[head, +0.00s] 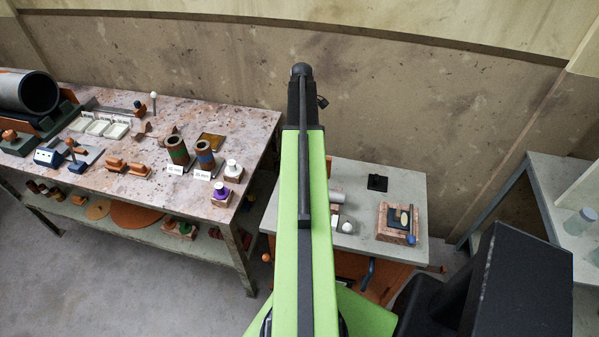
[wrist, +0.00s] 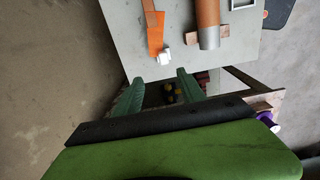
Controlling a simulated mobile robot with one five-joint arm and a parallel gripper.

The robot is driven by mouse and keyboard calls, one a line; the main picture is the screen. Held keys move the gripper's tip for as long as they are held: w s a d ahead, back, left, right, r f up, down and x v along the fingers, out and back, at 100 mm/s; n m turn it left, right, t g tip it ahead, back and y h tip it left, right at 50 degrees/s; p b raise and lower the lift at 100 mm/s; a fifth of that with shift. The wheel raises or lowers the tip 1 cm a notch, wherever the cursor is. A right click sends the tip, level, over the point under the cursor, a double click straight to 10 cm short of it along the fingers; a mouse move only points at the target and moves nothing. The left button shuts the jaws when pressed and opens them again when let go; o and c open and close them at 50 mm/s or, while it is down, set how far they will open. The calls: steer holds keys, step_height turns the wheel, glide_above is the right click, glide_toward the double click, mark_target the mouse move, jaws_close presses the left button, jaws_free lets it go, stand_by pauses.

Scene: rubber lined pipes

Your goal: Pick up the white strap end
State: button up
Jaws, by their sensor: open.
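In the wrist view, the white strap end (wrist: 163,54) is a small white block at the near end of an orange strap (wrist: 155,32). It lies close to the near edge of a pale grey table (wrist: 127,28). My gripper (wrist: 160,76) is open, with its two green fingers apart and nothing seen between them. The fingertips show just below the white end in the picture, apart from it; the height gap is hard to judge. In the head view my arm hides part of the small table (head: 390,238), and I cannot make out the strap or my fingers there.
In the wrist view, an orange cylinder with a grey end (wrist: 208,22) lies right of the strap on a reddish block (wrist: 222,34). In the head view, a cluttered speckled workbench (head: 236,130) stands left, and a grey bench (head: 545,180) stands right.

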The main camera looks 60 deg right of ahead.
step_height(320, 180, down, 11)
steer(key=b, duration=0.9)
steer(key=shift+r, duration=0.3)
steer(key=f+b, duration=0.3)
steer(key=a+f+b, duration=0.1)
steer(key=f+b, duration=0.1)
steer(key=shift+f, duration=0.25)
steer(key=shift+w+r, duration=0.1)
steer(key=shift+r, duration=0.1)
steer(key=shift+c, duration=0.5)
jaws_close()
